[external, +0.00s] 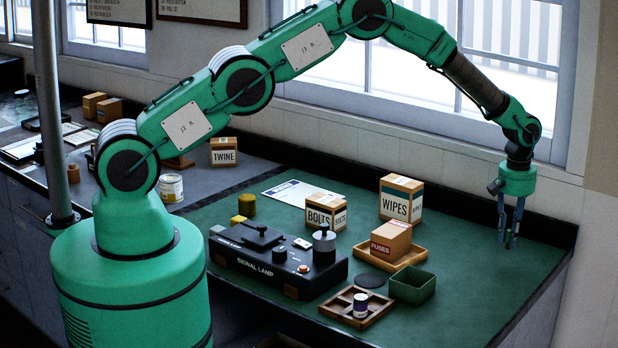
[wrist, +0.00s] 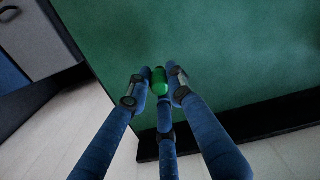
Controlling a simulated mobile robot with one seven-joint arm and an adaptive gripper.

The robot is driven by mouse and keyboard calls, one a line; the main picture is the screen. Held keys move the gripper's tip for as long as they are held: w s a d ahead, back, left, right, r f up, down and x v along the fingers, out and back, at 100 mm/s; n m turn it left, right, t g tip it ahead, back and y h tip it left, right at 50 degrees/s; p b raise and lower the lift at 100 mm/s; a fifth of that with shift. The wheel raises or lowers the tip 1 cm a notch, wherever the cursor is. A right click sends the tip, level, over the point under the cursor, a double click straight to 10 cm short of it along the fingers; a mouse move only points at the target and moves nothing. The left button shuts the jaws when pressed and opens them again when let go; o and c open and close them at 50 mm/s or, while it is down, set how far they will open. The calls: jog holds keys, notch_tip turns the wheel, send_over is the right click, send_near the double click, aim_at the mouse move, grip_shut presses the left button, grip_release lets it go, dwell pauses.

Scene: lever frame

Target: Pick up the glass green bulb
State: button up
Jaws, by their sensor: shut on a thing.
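The glass green bulb (wrist: 159,80) sits between the blue fingers of my gripper (wrist: 160,86) in the wrist view. The fingers are closed around it. In the external view my gripper (external: 510,236) points down at the right end of the green bench top, near the back edge. The bulb (external: 508,239) shows there as a small green spot between the fingertips. I cannot tell whether it touches the bench or is just above it.
A black signal lamp box (external: 277,262) stands mid-bench. To its right are a divided wooden tray (external: 340,311), a green open box (external: 413,285) and a FUSES carton (external: 391,240) on a wooden tray. A WIPES box (external: 400,199) stands behind. The bench around my gripper is clear.

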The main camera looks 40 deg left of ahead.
jog(key=s+a, duration=0.1)
jog(key=s, duration=0.1)
jog(key=s+a, duration=0.2)
jog(key=s, duration=0.1)
jog(key=s+a+r, duration=0.1)
jog(key=s+a, duration=0.1)
jog(key=s, duration=0.1)
jog(key=shift+s+a+b, duration=0.2)
jog(key=shift+a+b, duration=0.05)
jog(key=shift+b, duration=0.05)
